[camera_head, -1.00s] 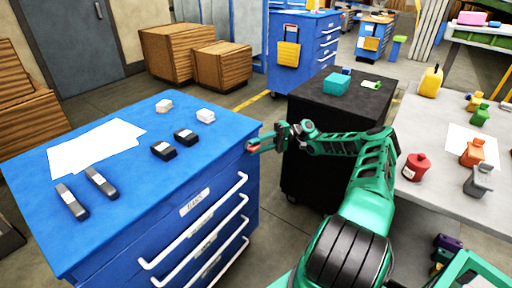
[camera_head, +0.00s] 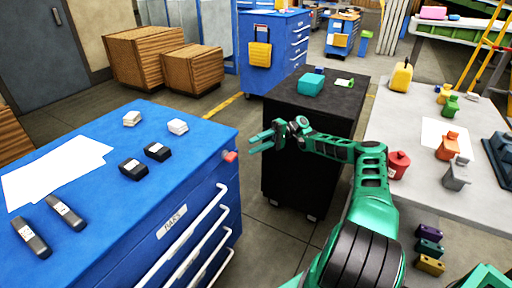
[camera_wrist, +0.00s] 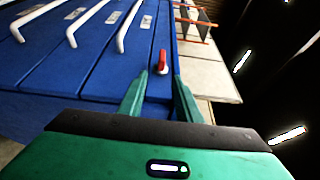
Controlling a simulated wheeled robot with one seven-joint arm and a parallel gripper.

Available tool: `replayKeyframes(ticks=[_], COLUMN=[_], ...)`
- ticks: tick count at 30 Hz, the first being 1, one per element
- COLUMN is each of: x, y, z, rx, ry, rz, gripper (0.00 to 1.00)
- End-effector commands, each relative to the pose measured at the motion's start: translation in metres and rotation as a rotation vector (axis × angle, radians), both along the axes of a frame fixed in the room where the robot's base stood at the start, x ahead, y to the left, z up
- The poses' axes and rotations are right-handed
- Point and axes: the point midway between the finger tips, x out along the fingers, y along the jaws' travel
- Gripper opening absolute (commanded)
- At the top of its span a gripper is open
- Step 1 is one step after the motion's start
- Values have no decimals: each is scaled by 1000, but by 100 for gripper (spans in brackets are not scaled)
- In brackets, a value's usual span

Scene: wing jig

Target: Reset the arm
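My arm reaches out to the left across the gap in front of the black cart. My gripper (camera_head: 251,144) is open and empty, pointing at the blue cabinet (camera_head: 90,240). A small red knob (camera_head: 230,156) sits at the cabinet's right corner, just left of the fingertips and apart from them. In the wrist view, my gripper (camera_wrist: 160,76) shows its two green fingers spread apart. The red knob (camera_wrist: 162,62) lies ahead, between and beyond the fingertips, on the blue drawer front.
The black cart (camera_head: 305,180), bearing a teal box (camera_head: 312,84), stands close behind my gripper. A grey table (camera_head: 418,180) with several coloured bottles is on the right. Open floor (camera_head: 265,235) lies between cabinet and cart. White drawer handles (camera_head: 180,240) stick out.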

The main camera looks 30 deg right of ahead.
Motion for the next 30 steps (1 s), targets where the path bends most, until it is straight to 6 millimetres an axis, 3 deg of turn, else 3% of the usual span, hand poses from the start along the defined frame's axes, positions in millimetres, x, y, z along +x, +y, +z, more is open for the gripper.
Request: replayKeyframes(ticks=[17,20,27,30], x=[1,1,-2,-8], y=[7,17,64,81], z=[3,12,46,52], rx=[-8,-32,-149,-203], ry=[1,0,-2,16], rz=[12,35,128,167], gripper=[31,31,31,31])
